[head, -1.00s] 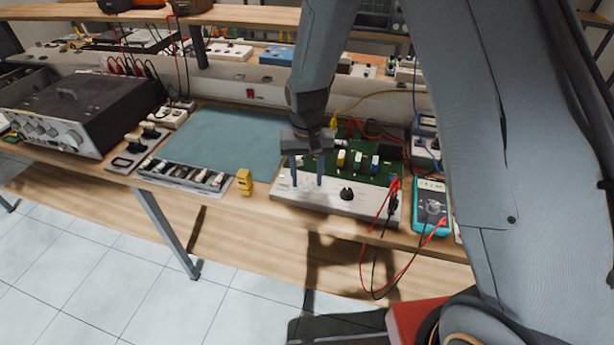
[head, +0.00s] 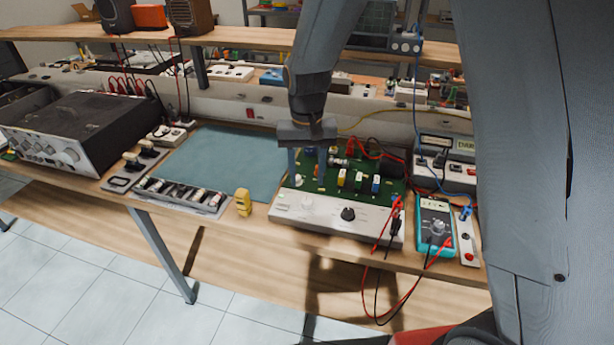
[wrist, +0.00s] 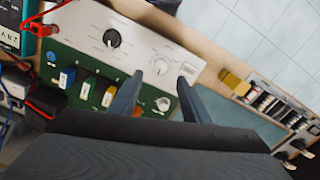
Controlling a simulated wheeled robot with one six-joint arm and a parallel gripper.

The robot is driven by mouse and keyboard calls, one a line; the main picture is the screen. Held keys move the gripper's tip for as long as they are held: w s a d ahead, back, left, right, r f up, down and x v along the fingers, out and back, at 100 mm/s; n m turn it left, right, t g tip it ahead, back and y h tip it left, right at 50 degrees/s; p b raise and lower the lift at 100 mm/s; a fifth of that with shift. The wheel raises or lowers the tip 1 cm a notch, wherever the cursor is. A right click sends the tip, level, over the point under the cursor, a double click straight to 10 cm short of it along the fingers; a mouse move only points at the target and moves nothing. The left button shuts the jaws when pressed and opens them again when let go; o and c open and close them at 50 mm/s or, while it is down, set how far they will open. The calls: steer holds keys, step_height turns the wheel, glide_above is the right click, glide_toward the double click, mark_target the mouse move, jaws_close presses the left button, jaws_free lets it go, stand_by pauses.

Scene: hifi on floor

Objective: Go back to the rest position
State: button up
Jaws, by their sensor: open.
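My gripper (head: 308,165) is open and empty, above the left part of the hifi unit with the exposed green circuit board (head: 330,181). In the wrist view its two fingers (wrist: 158,98) stand apart, with nothing between them, over the unit's white front panel (wrist: 140,40). The panel carries a black knob (head: 348,214), which also shows in the wrist view (wrist: 111,38), and a white knob (head: 306,202). Several coloured components stand on the board. Whether the fingertips touch anything cannot be told.
A teal multimeter (head: 435,226) with red and black leads lies right of the unit. A small yellow object (head: 242,202) and a tray of parts (head: 182,197) sit to the left, by a blue-green mat (head: 225,165). A black amplifier (head: 80,130) stands far left. A shelf (head: 240,38) runs behind.

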steer(key=s+d+r+t+b, duration=0.1)
steer(key=s+d+r+b, duration=0.1)
steer(key=s+d, duration=1.2)
steer(key=shift+s+d+r, duration=0.3)
steer(key=shift+s+d, duration=0.05)
steer(key=shift+s, duration=0.55)
stand_by(5.7)
